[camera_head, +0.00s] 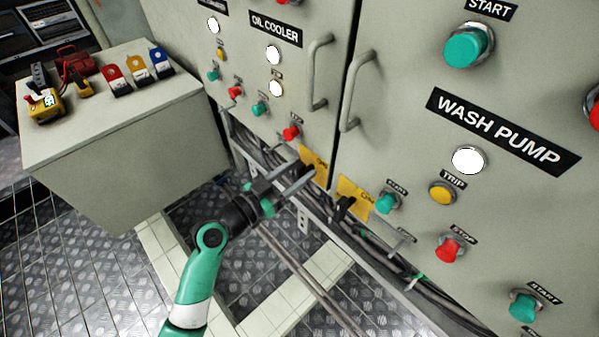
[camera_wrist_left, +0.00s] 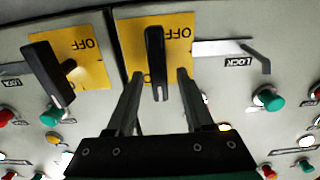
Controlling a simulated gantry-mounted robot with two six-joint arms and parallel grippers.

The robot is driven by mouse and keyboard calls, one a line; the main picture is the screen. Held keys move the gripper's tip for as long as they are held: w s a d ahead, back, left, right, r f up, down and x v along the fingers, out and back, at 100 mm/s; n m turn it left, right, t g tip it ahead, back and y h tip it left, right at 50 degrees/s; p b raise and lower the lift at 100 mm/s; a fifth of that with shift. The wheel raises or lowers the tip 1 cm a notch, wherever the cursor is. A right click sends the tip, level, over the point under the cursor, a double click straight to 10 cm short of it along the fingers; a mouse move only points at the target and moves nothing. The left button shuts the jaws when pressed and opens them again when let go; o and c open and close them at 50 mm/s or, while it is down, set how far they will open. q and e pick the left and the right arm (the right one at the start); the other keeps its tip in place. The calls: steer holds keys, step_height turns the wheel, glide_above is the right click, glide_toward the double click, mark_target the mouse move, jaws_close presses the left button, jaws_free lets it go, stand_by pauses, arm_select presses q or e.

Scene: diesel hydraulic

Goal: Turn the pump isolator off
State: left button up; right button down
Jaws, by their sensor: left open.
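Two black rotary isolator handles sit on yellow plates low on the cabinet doors. In the left wrist view, which shows the lettering upside down, one handle (camera_wrist_left: 155,55) stands upright in the picture on the middle plate (camera_wrist_left: 134,40), and the other handle (camera_wrist_left: 48,72) is tilted on the plate at left. OFF is readable on both plates; I cannot tell which is the pump isolator. My left gripper (camera_head: 307,177) is open, its fingers (camera_wrist_left: 160,74) either side of the middle handle; contact is unclear. The head view shows the right-hand handle (camera_head: 343,207); the gripper hides the other. My right gripper is out of view.
Door pulls (camera_head: 319,75) stick out above the plates. Coloured buttons, such as the green one (camera_head: 387,203), stand nearby. Cables (camera_head: 400,280) run below the doors. A pale box (camera_head: 110,105) at left carries padlocks and a yellow meter (camera_head: 46,106).

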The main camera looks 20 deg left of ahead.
arm_select(q)
steer(key=shift+w+d, duration=0.15)
steer(key=shift+w, duration=0.1)
steer(key=shift+c, duration=0.3)
jaws_close()
